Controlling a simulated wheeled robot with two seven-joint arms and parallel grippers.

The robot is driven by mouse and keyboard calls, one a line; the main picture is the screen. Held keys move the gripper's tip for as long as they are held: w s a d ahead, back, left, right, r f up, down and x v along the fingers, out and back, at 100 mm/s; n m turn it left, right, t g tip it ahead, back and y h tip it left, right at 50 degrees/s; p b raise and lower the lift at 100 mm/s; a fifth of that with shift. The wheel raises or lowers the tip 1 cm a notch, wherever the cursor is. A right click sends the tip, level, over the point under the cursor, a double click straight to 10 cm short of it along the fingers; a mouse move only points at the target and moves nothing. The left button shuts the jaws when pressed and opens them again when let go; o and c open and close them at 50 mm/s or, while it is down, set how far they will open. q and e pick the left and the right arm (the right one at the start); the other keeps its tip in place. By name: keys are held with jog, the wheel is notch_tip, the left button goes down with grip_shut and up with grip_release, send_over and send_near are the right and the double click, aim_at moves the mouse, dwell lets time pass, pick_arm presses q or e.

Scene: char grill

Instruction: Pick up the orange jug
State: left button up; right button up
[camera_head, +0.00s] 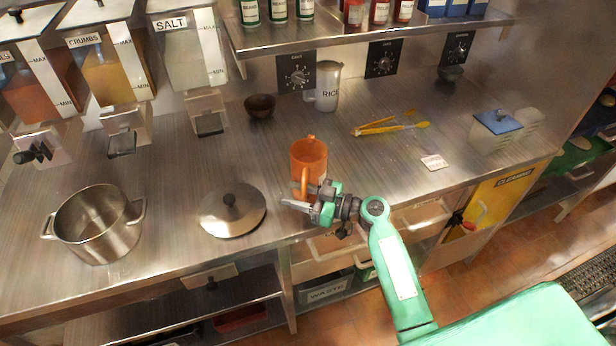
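The orange jug (310,157) stands upright on the steel counter, its handle facing the front edge. My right gripper (293,197) is at the near side of the jug, by the lower part of the handle. Its two fingers point left and show a gap between them, so it looks open. I cannot tell whether the handle is between the fingers or just behind them, or whether they touch it. The gripper hides part of the jug's base. My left gripper is not in view.
A pot lid (232,215) lies left of the jug, with a steel pot (98,226) further left. Yellow tongs (380,127) lie right. A shelf (370,32) overhangs the back.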

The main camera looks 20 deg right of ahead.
jog(key=shift+c, duration=0.5)
grip_shut()
jog(key=shift+r, duration=0.2)
